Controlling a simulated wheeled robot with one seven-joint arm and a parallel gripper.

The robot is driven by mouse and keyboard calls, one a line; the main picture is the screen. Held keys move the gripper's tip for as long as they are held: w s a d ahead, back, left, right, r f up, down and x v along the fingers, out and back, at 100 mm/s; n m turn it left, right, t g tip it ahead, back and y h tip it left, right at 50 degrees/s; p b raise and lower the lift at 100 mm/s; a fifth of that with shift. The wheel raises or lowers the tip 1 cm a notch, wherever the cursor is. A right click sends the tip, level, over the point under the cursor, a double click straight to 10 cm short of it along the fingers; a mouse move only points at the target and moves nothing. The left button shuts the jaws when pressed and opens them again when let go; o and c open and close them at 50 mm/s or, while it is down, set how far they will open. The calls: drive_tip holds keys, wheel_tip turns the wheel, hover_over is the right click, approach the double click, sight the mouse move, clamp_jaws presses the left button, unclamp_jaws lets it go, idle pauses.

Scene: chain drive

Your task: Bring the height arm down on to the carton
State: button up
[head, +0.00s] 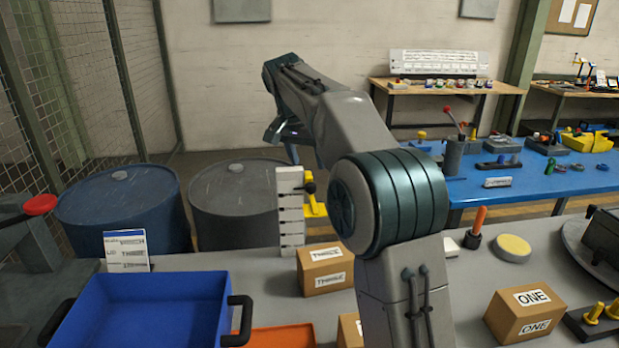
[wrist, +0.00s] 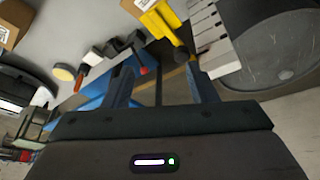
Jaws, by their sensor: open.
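A pale upright post with dark marks (head: 291,225) stands on the grey bench in the head view, with a black knob (head: 309,187) at its right side. A yellow part (head: 316,209), which looks like the height arm, shows just right of the post, partly hidden. A brown labelled carton (head: 325,270) sits on the bench right of the post's foot. The wrist view shows the yellow part (wrist: 167,28) and the marked post (wrist: 205,35) beyond the fingers. My gripper (wrist: 162,90) is open, with nothing seen held. In the head view my arm largely hides it.
A blue bin (head: 145,310) with black handles is at front left, beside an orange tray (head: 280,337). A carton marked ONE (head: 525,313) is at right. Two drums (head: 235,205) stand behind the bench. A blue table (head: 555,180) with fixtures is at back right.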

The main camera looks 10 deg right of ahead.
sight(310, 184)
drive_tip(key=w+a+m+p, duration=0.1)
drive_tip(key=w+a+m, duration=0.15)
drive_tip(key=w, duration=0.35)
drive_tip(key=shift+h, duration=0.3)
drive_tip(key=x, duration=0.9)
drive_tip(key=d+x, duration=0.1)
drive_tip(key=x, duration=0.3)
drive_tip(key=shift+w, duration=0.2)
clamp_jaws()
wheel_tip(310, 184, down, 15)
drive_tip(key=b, duration=0.9)
drive_tip(key=shift+b, duration=0.3)
